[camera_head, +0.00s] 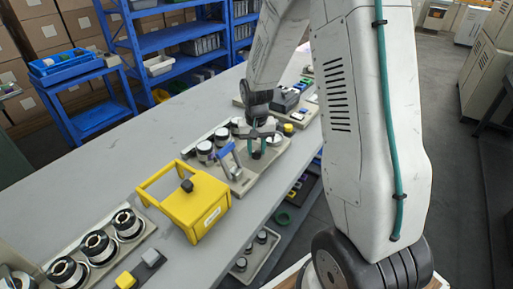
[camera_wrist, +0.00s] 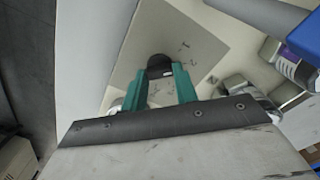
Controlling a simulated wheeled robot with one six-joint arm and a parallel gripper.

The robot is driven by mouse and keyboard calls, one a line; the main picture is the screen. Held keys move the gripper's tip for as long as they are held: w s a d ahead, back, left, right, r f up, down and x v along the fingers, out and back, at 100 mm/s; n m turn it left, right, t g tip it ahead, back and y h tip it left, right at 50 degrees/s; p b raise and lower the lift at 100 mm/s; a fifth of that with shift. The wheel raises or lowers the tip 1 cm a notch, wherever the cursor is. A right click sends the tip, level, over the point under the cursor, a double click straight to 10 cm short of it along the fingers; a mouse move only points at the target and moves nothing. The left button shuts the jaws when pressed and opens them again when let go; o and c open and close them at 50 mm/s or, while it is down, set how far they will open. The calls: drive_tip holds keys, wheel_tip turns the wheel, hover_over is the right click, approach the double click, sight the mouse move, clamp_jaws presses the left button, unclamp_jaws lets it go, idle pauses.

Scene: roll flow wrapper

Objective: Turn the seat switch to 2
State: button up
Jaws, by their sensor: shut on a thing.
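The seat switch is a dark round knob (camera_wrist: 159,65) on a flat grey-beige plate (camera_wrist: 207,48) in the wrist view. Small dark marks are printed on the plate right of the knob and between the fingers; I cannot read them surely. My gripper (camera_wrist: 162,80) has its two teal fingers on either side of the knob, shut on it. The knob's pointing direction cannot be told. In the head view my gripper (camera_head: 257,153) reaches down to the machine's base plate (camera_head: 275,160) on the bench, and its fingers hide the knob.
A blue-handled lever (camera_head: 227,149) and metal rollers (camera_head: 205,150) stand left of my gripper. A yellow box with a handle frame (camera_head: 200,206) is nearer on the grey bench (camera_head: 110,175). More rollers (camera_head: 97,244) sit at lower left. Small coloured parts (camera_head: 300,114) lie behind.

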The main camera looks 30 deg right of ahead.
sight(256, 151)
drive_tip(key=shift+m, duration=0.6)
drive_tip(key=o, duration=1)
wheel_tip(256, 151, up, 8)
drive_tip(key=shift+f, duration=0.1)
